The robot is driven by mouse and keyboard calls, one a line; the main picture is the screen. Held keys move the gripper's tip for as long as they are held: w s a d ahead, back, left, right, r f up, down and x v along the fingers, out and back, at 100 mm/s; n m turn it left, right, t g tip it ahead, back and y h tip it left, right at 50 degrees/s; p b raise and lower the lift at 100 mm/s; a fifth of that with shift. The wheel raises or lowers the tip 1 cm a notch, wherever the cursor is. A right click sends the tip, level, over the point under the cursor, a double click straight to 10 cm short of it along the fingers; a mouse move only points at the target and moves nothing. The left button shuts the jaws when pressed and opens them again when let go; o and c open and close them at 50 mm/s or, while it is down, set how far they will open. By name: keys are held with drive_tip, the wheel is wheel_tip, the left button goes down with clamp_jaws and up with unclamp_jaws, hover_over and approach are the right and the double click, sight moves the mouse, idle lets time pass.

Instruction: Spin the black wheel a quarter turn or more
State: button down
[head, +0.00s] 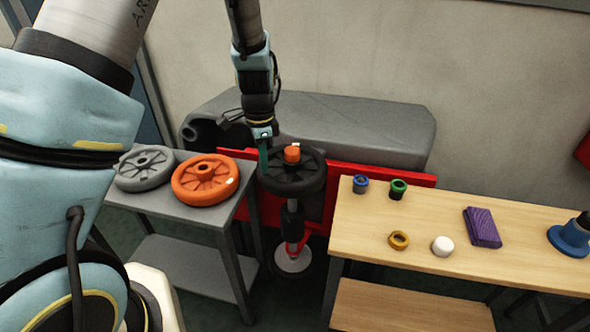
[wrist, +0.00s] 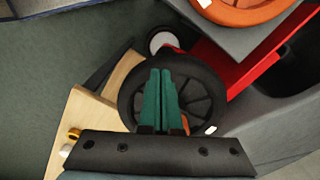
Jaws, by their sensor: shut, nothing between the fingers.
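The black wheel (head: 295,178) is mounted flat on a vertical shaft between the two tables, with an orange knob (head: 292,154) at its centre and a small white mark near its back rim. The black wheel (wrist: 207,80) also fills the middle of the wrist view, its spokes partly covered by my fingers. My gripper (head: 263,160) points down at the wheel's left side. Its green fingers (wrist: 161,72) are together with nothing between them. They overlap the wheel in both views; I cannot tell whether they touch it.
A grey wheel (head: 144,168) and an orange wheel (head: 205,179) lie on the grey table (head: 226,208) at left. The wooden table (head: 360,228) at right holds rings, a white piece (head: 442,246) and a purple block (head: 482,227). A red frame (head: 335,172) and grey tank (head: 350,125) stand behind.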

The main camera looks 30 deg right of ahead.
sight(278, 182)
drive_tip(key=shift+f+b, duration=0.5)
drive_tip(key=shift+f, duration=0.15)
idle(0.3)
drive_tip(key=shift+s+d+r, duration=0.1)
drive_tip(key=shift+s+d, duration=0.15)
drive_tip(key=shift+s, duration=0.75)
drive_tip(key=shift+s, duration=0.1)
drive_tip(key=shift+s+d+p, duration=0.15)
drive_tip(key=shift+s+d, duration=0.1)
drive_tip(key=shift+s, duration=0.25)
drive_tip(key=shift+s+d+p, duration=0.15)
drive_tip(key=shift+s+d, duration=0.1)
drive_tip(key=shift+s, duration=0.2)
drive_tip(key=shift+d, duration=0.1)
